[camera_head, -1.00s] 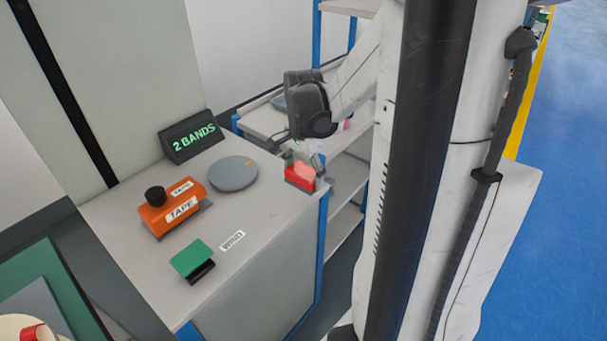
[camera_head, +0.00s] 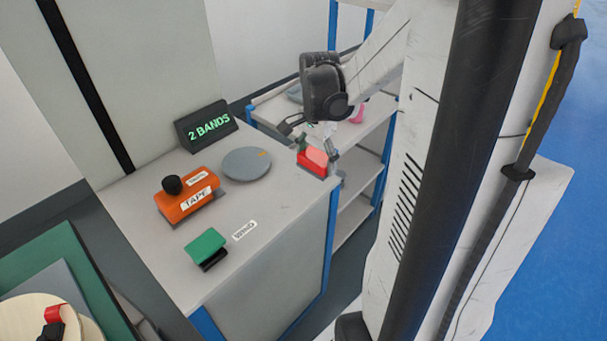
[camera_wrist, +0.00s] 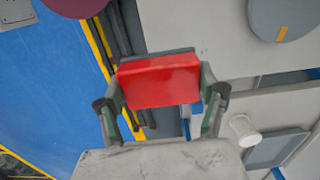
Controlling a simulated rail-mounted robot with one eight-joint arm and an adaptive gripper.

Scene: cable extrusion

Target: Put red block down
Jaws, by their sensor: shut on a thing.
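The red block (camera_wrist: 160,82) is held between the two fingers of my gripper (camera_wrist: 162,97), which is shut on it in the wrist view. In the head view the red block (camera_head: 311,163) is at the right rear corner of the grey bench top (camera_head: 255,210), below my gripper (camera_head: 318,154). A dark grey part shows along one edge of the block. I cannot tell whether the block touches the bench top.
On the bench stand a round grey disc (camera_head: 246,164), an orange tape block with black knob (camera_head: 187,198), a green block (camera_head: 206,246) and a "2 BANDS" sign (camera_head: 206,126). A shelf rack (camera_head: 357,185) stands behind.

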